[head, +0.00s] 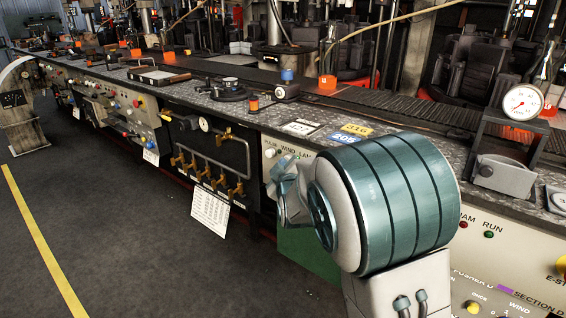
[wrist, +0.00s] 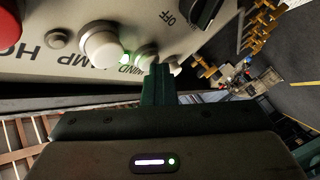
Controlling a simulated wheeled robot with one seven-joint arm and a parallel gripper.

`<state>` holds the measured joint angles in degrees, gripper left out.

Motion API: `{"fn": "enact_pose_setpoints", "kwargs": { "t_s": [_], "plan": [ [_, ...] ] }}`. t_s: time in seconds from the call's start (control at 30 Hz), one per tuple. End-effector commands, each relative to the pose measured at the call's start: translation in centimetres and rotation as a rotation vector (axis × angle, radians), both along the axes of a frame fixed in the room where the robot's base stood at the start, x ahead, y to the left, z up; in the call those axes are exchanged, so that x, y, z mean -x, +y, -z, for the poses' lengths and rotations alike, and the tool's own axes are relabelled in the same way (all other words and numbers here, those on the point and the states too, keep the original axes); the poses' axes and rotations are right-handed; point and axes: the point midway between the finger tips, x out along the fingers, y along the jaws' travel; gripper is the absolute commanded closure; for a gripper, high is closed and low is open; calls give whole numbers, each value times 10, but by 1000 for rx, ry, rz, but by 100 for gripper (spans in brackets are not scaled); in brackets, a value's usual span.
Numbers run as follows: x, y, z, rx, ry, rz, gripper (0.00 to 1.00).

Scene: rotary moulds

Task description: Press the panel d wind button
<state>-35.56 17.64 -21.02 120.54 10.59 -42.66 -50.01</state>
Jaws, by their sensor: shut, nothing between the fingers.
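In the wrist view the panel is upside down, with a WIND label (wrist: 132,71) and a LAMP label beside it. A round button with a green glow (wrist: 147,54) sits by the WIND label, and a larger white button (wrist: 100,46) is left of it. My gripper (wrist: 161,70) is shut and empty, its tips right by the glowing button and overlapping its edge in the picture; I cannot tell if they touch. In the head view my gripper (head: 284,190) is at the front panel under a WIND LAMP label (head: 289,147), and my arm hides part of that panel.
A dark rotary knob (wrist: 202,12) and OFF lettering are near the fingers, and a red button (wrist: 33,20) is at the far left. Brass valves (head: 208,172) and a hanging paper sheet (head: 210,209) are left of my gripper. A panel at lower right reads SECTION D (head: 531,299). Floor on the left is clear.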

Motion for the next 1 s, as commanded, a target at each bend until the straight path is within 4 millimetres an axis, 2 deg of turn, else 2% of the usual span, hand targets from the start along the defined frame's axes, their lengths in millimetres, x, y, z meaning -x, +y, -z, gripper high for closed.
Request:
{"fn": "enact_pose_setpoints", "kwargs": {
  "t_s": [0.03, 0.33, 0.73, 1.0],
  "plan": [
    [-1, -8, -1, -3, -4, 17, 100],
    [2, -6, -2, -3, -2, 17, 100],
    [36, 29, -1, -3, 0, -2, 100],
    [49, 38, 0, -1, 1, -1, 100]
  ]
}}
